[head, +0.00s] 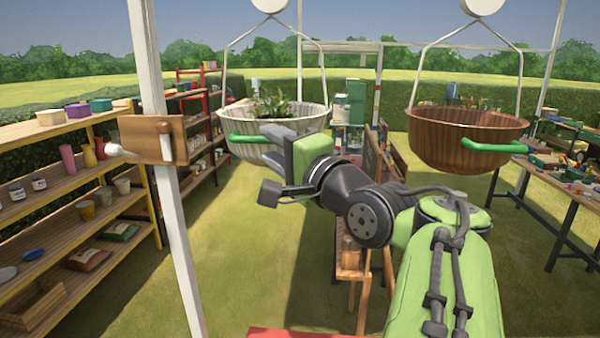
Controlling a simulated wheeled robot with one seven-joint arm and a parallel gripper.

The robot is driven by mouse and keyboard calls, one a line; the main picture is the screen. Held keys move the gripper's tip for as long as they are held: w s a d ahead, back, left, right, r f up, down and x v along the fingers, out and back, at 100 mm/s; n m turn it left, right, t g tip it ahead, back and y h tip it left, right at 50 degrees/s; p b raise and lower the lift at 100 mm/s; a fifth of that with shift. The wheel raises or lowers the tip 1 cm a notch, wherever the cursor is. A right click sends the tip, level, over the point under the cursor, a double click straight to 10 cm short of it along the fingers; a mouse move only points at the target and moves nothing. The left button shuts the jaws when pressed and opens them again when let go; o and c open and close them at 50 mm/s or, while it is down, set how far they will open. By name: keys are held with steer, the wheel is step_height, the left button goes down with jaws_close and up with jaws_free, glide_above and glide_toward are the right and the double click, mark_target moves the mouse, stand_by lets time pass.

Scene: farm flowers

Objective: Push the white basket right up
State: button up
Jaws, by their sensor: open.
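The white basket (307,115) hangs left of centre from thin white rods. It has a ribbed wall, a green handle (240,139) on its left front and a leafy plant (268,106) inside. My gripper (271,165) is open and empty, in front of the basket's lower front in the picture. It hides part of the basket's front and underside. I cannot tell whether it touches the basket.
A brown basket (440,130) with a green handle hangs to the right. A white post (180,235) with a wooden block (152,140) stands at left. Shelves (75,200) line the left side, and a table (560,178) stands at right. Grass lies open below the white basket.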

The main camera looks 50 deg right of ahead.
steer(key=s+a+f+b, duration=0.1)
steer(key=s, duration=0.7)
steer(key=shift+s, duration=0.2)
steer(key=w+a+f+n+g+y+b, duration=0.2)
steer(key=a+f+n+g, duration=0.4)
steer(key=f, duration=0.5)
steer(key=w+a+f+n+g+y+b, duration=0.15)
steer(key=a+f+n, duration=0.25)
steer(key=a+f, duration=0.55)
steer(key=s+a+f+n+g, duration=0.1)
steer(key=s+f+n+g, duration=0.2)
steer(key=f, duration=0.4)
steer(key=s+a+f+n+g+h+b, duration=0.1)
steer(key=s+a+f+n+g, duration=0.1)
steer(key=s+f, duration=0.5)
steer(key=n+g, duration=0.1)
steer(key=n, duration=0.1)
steer(key=shift+f+n, duration=0.35)
steer(key=shift+n, duration=0.05)
